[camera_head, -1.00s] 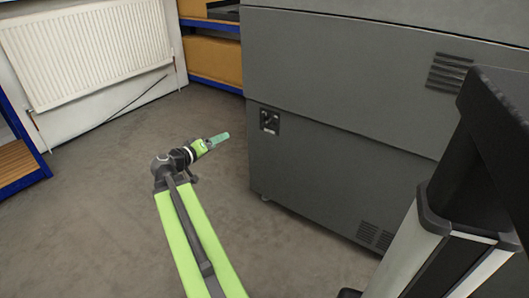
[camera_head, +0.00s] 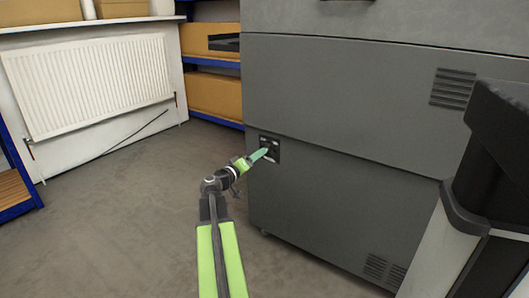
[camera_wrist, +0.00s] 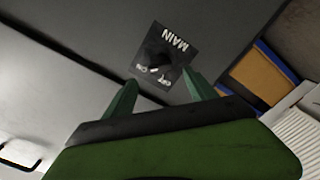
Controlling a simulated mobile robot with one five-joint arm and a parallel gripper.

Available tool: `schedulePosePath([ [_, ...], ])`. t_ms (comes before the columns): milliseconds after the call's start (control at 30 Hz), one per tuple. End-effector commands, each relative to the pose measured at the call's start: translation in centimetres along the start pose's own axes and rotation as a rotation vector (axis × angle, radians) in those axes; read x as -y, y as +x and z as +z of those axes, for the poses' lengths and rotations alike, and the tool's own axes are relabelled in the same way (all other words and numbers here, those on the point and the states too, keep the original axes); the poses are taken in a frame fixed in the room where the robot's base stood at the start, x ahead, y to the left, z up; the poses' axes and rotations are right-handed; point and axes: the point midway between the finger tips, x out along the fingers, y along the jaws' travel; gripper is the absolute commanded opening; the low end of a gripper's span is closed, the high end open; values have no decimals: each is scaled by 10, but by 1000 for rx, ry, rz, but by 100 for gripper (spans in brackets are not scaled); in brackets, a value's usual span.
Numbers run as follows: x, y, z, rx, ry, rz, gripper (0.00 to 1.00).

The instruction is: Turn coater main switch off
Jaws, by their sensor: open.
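The coater (camera_head: 350,120) is a large dark grey cabinet in the middle and right of the head view. Its main switch (camera_head: 270,143) is a small black panel near the cabinet's left edge. In the wrist view the switch panel (camera_wrist: 164,58) appears rotated, with a MAIN label, ON and OFF markings and a dark knob. My gripper (camera_head: 262,155) has green fingers and reaches in front of the panel, partly covering it. In the wrist view my gripper (camera_wrist: 158,95) is open, its fingertips on either side below the panel. I cannot tell whether they touch it; the knob looks clear of them.
A white radiator (camera_head: 90,85) hangs on the wall at left. Blue shelves with cardboard boxes (camera_head: 212,95) stand behind the coater's left side. Another blue shelf (camera_head: 15,185) is at the left edge. The grey floor (camera_head: 120,220) is clear around my arm.

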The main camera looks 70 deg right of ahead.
Motion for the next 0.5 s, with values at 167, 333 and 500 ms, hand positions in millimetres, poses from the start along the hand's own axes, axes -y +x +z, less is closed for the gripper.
schedulePosePath([
  [167,1,42,-1,1,0,0,65],
  [333,1,62,0,0,0,0,65],
  [500,1,66,0,-1,0,-1,65],
])
